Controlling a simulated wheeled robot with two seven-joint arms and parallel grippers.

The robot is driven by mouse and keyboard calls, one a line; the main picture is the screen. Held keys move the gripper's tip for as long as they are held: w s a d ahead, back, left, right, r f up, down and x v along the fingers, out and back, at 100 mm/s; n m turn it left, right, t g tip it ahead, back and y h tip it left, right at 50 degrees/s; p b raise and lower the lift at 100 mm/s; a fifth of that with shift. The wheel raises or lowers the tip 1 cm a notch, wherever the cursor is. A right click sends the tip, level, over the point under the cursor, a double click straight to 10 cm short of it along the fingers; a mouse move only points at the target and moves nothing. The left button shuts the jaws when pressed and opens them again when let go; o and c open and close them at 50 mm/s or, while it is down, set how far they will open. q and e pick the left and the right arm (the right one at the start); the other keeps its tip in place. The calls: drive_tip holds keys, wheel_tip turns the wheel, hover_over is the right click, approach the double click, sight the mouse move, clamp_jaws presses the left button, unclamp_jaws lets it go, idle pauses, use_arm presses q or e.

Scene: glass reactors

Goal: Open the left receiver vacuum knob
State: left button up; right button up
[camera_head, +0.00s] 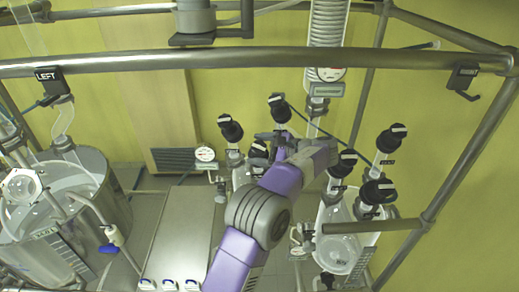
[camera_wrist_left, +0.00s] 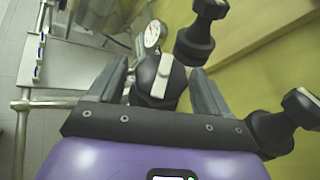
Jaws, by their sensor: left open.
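The left receiver's glass carries black knobs with white bars. One knob (camera_head: 258,150) is partly hidden beside my left gripper (camera_head: 270,141), and two others stand at its left (camera_head: 230,129) and behind it (camera_head: 278,108). I cannot read which one is the vacuum knob. In the left wrist view my left gripper (camera_wrist_left: 158,72) is open, with a finger on each side of a black knob (camera_wrist_left: 147,74). The knob's white bar runs nearly upright in that picture. Whether the fingers touch it, I cannot tell. My right gripper is not in view.
Another black knob (camera_wrist_left: 203,35) stands close to the right finger. A round gauge (camera_head: 205,153) is left of the knobs. The right receiver (camera_head: 345,240) has several similar knobs. A metal rail (camera_head: 150,62) crosses above. A glass vessel (camera_head: 60,215) stands at left.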

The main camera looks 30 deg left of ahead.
sight(259, 144)
use_arm(q)
wheel_tip(259, 144, up, 10)
idle(0.5)
drive_tip(key=shift+f, duration=0.1)
idle(0.4)
